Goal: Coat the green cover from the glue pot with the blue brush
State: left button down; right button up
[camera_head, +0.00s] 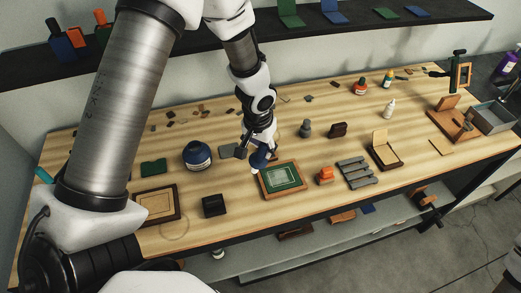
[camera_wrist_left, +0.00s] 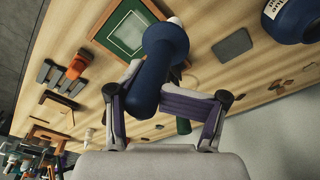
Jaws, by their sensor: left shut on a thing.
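The green cover (camera_head: 281,177) lies flat in a wooden frame at the front middle of the bench, with a paler rectangle in its centre. It also shows in the wrist view (camera_wrist_left: 131,32). My left gripper (camera_head: 260,146) is shut on the blue brush (camera_wrist_left: 158,75), just behind the cover's back left corner. The brush (camera_head: 261,158) points down, its pale tip showing beside the frame in the wrist view; I cannot tell whether it touches. The dark blue glue pot (camera_head: 197,156) stands left of the gripper, and its label shows in the wrist view (camera_wrist_left: 290,20). My right gripper is out of view.
A black block (camera_head: 214,205) and an empty-looking framed board (camera_head: 157,205) lie left of the cover. An orange stamp (camera_head: 325,175) and a grey slatted rack (camera_head: 356,172) are to its right. A grey plate (camera_wrist_left: 232,45) lies between pot and cover. A dark shelf runs behind.

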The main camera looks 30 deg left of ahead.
aim_at(265, 160)
pick_arm(q)
jog(key=r, duration=0.1)
jog(key=r+p, duration=0.1)
jog(key=d+r+p, duration=0.1)
jog(key=shift+w, duration=0.35)
jog(key=shift+r+p, duration=0.35)
jog(key=shift+s+a+r, duration=0.15)
jog(key=shift+r, duration=0.3)
jog(key=shift+s+a+r, duration=0.15)
jog(key=shift+r, duration=0.45)
jog(key=shift+w+d, duration=0.2)
jog(key=shift+w, duration=0.05)
jog(key=shift+s+a, duration=0.1)
jog(key=shift+s, duration=0.05)
